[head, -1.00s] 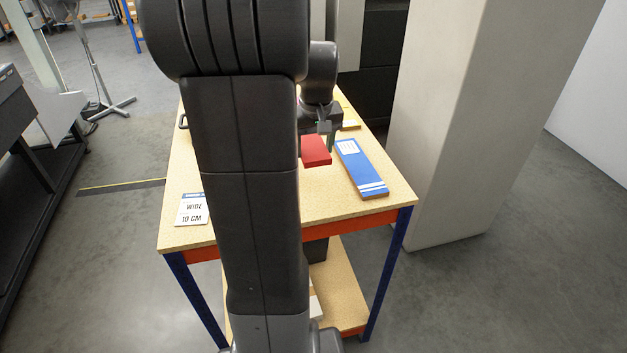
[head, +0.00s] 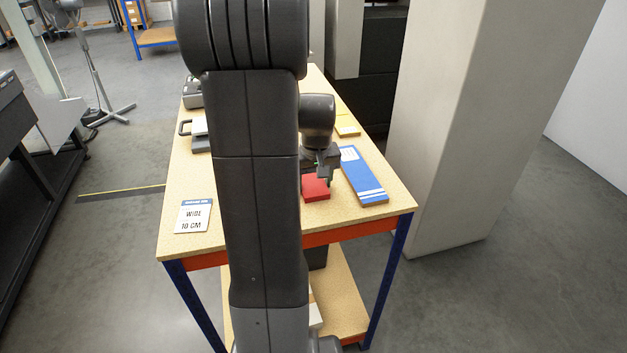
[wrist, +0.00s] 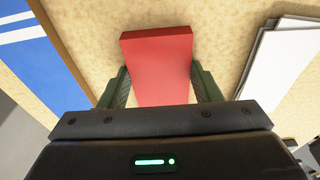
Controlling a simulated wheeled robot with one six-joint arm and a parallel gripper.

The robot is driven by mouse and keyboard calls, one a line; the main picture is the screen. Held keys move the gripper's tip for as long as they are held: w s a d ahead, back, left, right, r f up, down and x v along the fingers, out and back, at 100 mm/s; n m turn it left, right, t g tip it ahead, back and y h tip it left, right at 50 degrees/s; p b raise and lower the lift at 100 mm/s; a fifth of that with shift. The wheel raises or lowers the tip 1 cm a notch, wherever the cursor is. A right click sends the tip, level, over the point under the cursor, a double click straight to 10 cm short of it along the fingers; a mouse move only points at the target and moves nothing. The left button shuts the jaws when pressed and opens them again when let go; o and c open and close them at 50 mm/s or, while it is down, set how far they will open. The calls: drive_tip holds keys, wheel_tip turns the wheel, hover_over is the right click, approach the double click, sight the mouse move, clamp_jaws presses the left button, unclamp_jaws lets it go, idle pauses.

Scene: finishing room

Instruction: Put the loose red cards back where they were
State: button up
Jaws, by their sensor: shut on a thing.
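A red block-like stack of cards (head: 315,188) is at the right part of the wooden table (head: 260,215), left of a blue box. My gripper (head: 322,172) is shut on it from above. In the wrist view the red cards (wrist: 158,65) sit between the two green-padded fingers of my gripper (wrist: 160,88), with the far end sticking out past them. Whether the cards touch the table top is hard to tell. My arm hides the middle of the table in the head view.
The blue box with white stripes (head: 362,176) lies close to the right of the cards. A white card marked WIDE 10 CM (head: 193,216) lies at the front left. White sheets (wrist: 280,65) show in the wrist view. A pale pillar (head: 460,120) stands right of the table.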

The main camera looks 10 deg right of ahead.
sight(313, 183)
drive_tip(key=o, duration=1.1)
wheel_tip(313, 183, up, 12)
drive_tip(key=s, duration=0.2)
drive_tip(key=shift+p, duration=0.35)
drive_tip(key=f, duration=0.4)
drive_tip(key=w+f, duration=0.1)
drive_tip(key=f, duration=0.3)
drive_tip(key=w+f, duration=0.1)
drive_tip(key=f, duration=0.2)
drive_tip(key=shift+f, duration=0.4)
drive_tip(key=shift+r, duration=1.45)
